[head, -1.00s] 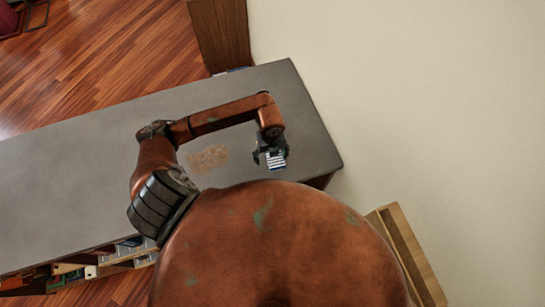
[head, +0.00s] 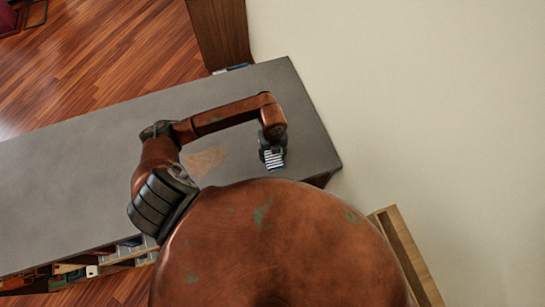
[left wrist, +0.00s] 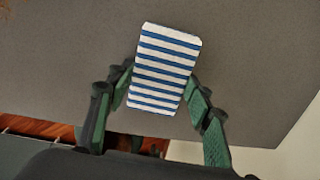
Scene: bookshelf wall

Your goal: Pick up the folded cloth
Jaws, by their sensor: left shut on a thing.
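The folded cloth (left wrist: 164,68) is a blue-and-white striped rectangle in the left wrist view, between the two green-padded fingers of my left gripper (left wrist: 160,95). The fingers are shut on its two sides. In the head view the cloth (head: 274,160) shows at the end of my left arm, near the right end of the grey top, partly covered by the left gripper (head: 272,148). I cannot tell whether the cloth still touches the surface. My right gripper is not in view.
The grey top (head: 80,140) is mostly clear, with a tan patch (head: 204,161) left of the gripper. Books (head: 125,248) sit on shelves below its front edge. A pale wall (head: 420,90) rises to the right, and a wooden unit (head: 408,255) stands at lower right.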

